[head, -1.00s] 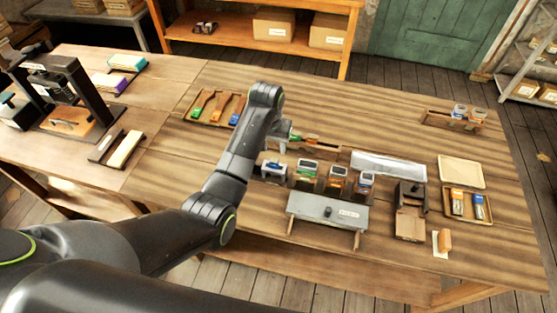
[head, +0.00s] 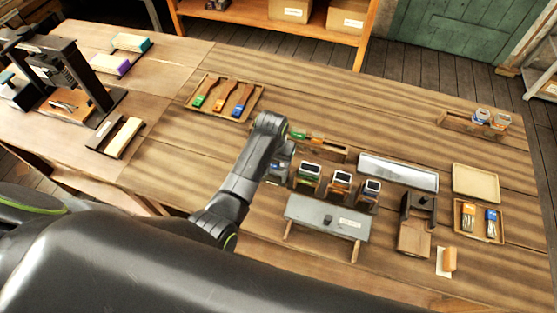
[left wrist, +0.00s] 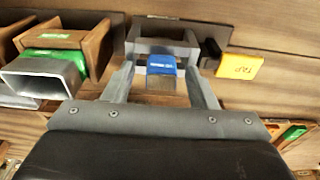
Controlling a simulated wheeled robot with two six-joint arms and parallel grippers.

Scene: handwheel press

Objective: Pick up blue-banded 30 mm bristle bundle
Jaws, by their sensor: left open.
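In the head view, my left gripper (head: 280,160) is at the left end of a row of small bins, partly hidden by my arm. A blue-banded bundle (head: 491,218) also lies in the right tray (head: 479,238), beside an orange-banded one (head: 468,215). My right gripper is not in view.
Labelled bins (head: 340,186) stand close on the right, behind a grey-topped stand (head: 327,215). A wooden rack (head: 330,149) is just behind. A tray of brushes (head: 205,85) lies further back. The table's back middle is clear.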

